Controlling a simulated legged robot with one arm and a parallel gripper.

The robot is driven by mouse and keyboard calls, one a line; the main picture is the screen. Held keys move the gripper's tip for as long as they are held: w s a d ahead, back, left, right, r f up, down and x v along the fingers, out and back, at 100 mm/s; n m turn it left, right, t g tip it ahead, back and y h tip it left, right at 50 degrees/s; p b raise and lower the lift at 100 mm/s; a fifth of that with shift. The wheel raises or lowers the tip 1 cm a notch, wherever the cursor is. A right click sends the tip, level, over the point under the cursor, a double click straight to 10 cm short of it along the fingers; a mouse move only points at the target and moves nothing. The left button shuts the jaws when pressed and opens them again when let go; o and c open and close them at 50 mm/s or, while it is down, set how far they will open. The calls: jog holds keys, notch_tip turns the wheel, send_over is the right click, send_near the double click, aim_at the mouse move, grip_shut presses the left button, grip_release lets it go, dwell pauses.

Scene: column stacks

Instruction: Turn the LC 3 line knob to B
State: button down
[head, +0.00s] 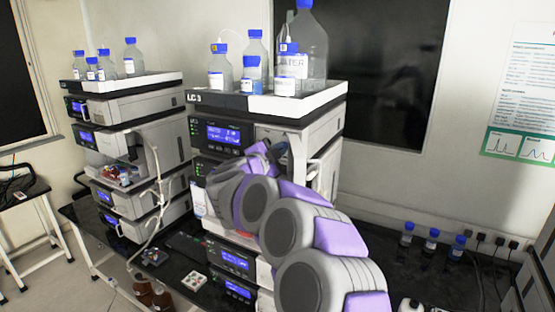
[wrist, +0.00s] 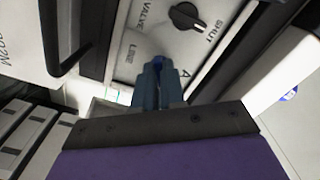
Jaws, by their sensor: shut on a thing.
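The LC 3 stack (head: 215,97) stands in the middle of the head view, with its label at the top left of its front. My arm reaches to its front and hides much of it. In the wrist view, the light panel (wrist: 140,62) carries the words LINE, VALVE and SHUT and a letter A. My gripper (wrist: 158,68) is at the LINE knob, beside the A, with its fingers shut on it. The fingers hide most of the knob, so its pointer direction cannot be told. The B mark is not visible.
The black valve knob (wrist: 187,16) sits close by on the same panel, near SHUT. A dark handle (wrist: 62,40) is at the left. Bottles (head: 311,50) stand on top of the stack. Another stack (head: 130,100) is to the left.

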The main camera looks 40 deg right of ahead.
jog(key=m+b, duration=0.2)
jog(key=m, duration=0.1)
jog(key=shift+f+m+b, duration=0.25)
jog(key=shift+m+b, duration=0.05)
jog(key=shift+b, duration=0.1)
jog(key=shift+m+b, duration=1.2)
jog(key=shift+m, duration=0.3)
jog(key=c, duration=1.5)
grip_release()
jog(key=shift+c, duration=0.2)
jog(key=shift+o, duration=0.2)
jog(key=shift+r, duration=0.1)
jog(key=v, duration=1.7)
jog(key=shift+a, duration=0.2)
jog(key=shift+s, duration=0.1)
